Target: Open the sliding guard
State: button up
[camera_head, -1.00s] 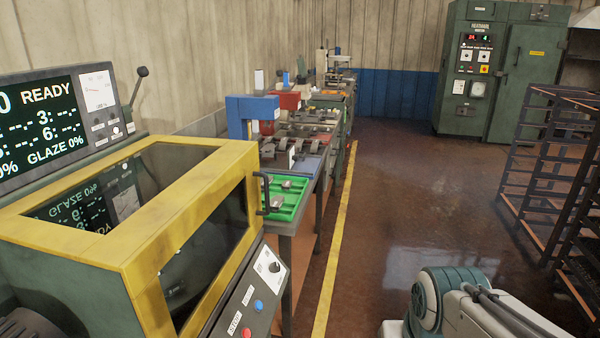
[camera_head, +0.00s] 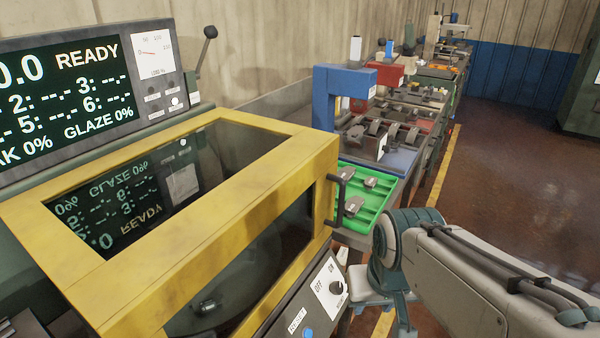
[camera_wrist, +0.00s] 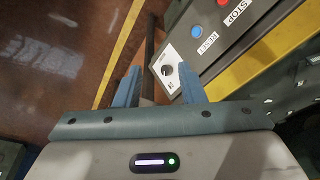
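The sliding guard (camera_head: 215,243) is a yellow frame with dark see-through panels. It covers the machine at the left and centre of the head view and looks closed. Its dark bar handle (camera_head: 338,200) stands upright on the right end of the frame. A yellow strip beside the control panel also shows in the wrist view (camera_wrist: 285,50), probably the machine's front edge or guard. My gripper (camera_wrist: 157,78) is open, with two blue-grey fingers apart and nothing seen held between them. In the head view my arm is right of the handle; the fingertips cannot be made out there.
A control panel with an ON/OFF knob (camera_head: 337,288) lies below the guard; its blue button (camera_wrist: 196,32) and red button (camera_wrist: 222,3) show in the wrist view. A green tray (camera_head: 365,212) of metal parts sits just beyond the handle. The floor to the right is open.

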aim_at(344, 189)
jog(key=w+d+r+n+t+y+p, duration=0.1)
jog(key=w+r+n, duration=0.1)
jog(key=w+r, duration=0.75)
jog(key=w+r+n+y, duration=0.15)
jog(key=w+r, duration=0.45)
jog(key=w, duration=0.7)
jog(key=shift+n+h, duration=0.35)
jog(key=shift+h, duration=0.1)
jog(key=x, duration=0.9)
jog(key=p+x, duration=0.1)
jog(key=x, duration=0.4)
jog(key=shift+w+r, duration=0.15)
jog(key=shift+w, duration=0.15)
grip_shut()
jog(key=shift+d, duration=0.15)
